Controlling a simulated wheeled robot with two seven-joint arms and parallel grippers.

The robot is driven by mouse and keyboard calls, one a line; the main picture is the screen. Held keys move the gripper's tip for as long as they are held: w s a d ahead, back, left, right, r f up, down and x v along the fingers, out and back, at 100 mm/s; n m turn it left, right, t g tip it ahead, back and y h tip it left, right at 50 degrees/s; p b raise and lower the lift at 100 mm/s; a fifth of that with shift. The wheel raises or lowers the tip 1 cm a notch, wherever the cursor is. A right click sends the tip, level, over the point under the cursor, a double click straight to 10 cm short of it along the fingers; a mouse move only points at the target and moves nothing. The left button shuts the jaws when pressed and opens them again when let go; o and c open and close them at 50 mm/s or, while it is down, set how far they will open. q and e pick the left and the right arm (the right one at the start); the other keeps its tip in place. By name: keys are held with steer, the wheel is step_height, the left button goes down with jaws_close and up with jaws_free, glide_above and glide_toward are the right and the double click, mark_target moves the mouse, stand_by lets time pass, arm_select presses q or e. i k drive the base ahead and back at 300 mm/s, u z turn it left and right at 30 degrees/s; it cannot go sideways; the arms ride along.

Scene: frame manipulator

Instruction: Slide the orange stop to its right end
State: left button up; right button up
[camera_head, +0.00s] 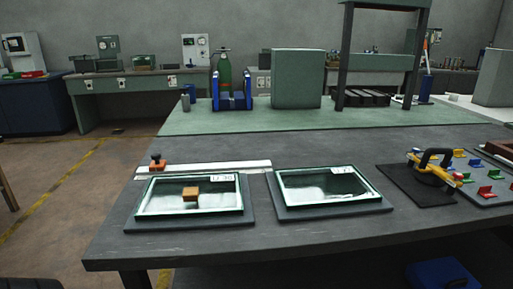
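The orange stop (158,166), with a dark knob on top, sits at the left end of a pale straight rail (215,168). The rail runs left to right behind the left framed pane, and its right end lies near the gap between the two panes. The rail is bare to the right of the stop. Neither of my grippers shows in the head view.
A left framed pane (160,204) bears an orange-brown block (190,194); a right framed pane (325,186) lies beside it. A black-handled tool (433,164) rests on a dark mat at right, near coloured clips (487,191). A green mat (270,120) lies behind.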

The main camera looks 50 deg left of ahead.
mark_target(156, 165)
steer(key=z, duration=0.5)
steer(key=k, duration=0.95)
steer(key=u, duration=1.2)
